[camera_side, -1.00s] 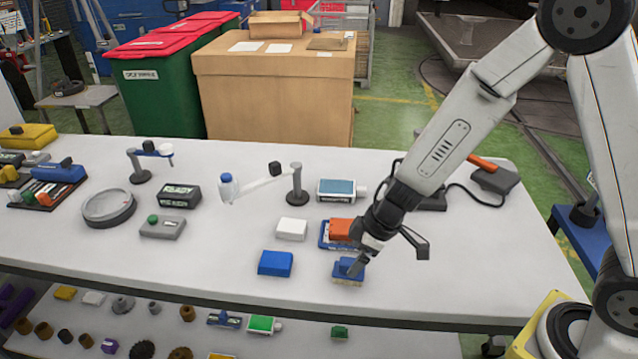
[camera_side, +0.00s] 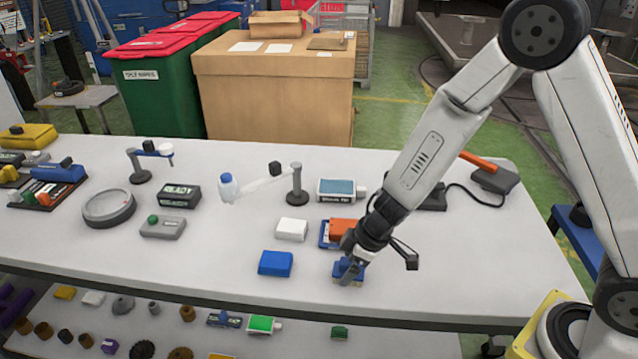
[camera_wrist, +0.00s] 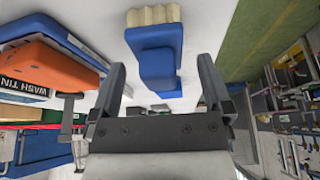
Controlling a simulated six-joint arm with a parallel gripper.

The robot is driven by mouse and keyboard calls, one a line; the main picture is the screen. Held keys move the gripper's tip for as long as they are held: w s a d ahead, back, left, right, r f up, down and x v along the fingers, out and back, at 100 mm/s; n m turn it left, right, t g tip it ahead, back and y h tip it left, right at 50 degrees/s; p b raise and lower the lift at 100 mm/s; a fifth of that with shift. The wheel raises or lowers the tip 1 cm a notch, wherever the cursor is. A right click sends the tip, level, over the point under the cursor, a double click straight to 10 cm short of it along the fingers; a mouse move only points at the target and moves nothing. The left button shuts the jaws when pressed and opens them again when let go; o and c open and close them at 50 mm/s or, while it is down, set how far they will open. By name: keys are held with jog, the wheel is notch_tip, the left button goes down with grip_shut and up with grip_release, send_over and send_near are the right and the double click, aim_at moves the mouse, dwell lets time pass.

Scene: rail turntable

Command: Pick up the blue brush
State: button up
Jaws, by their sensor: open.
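In the wrist view my gripper (camera_wrist: 162,75) is open, with one finger on each side of the handle. Gaps show between the fingers and the brush.
A blue block (camera_side: 275,263) and a white block (camera_side: 292,229) lie to the left. The table's front edge (camera_side: 300,299) is close to the brush.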

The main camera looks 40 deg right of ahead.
jog(key=shift+x, duration=0.95)
jog(key=c, duration=1.3)
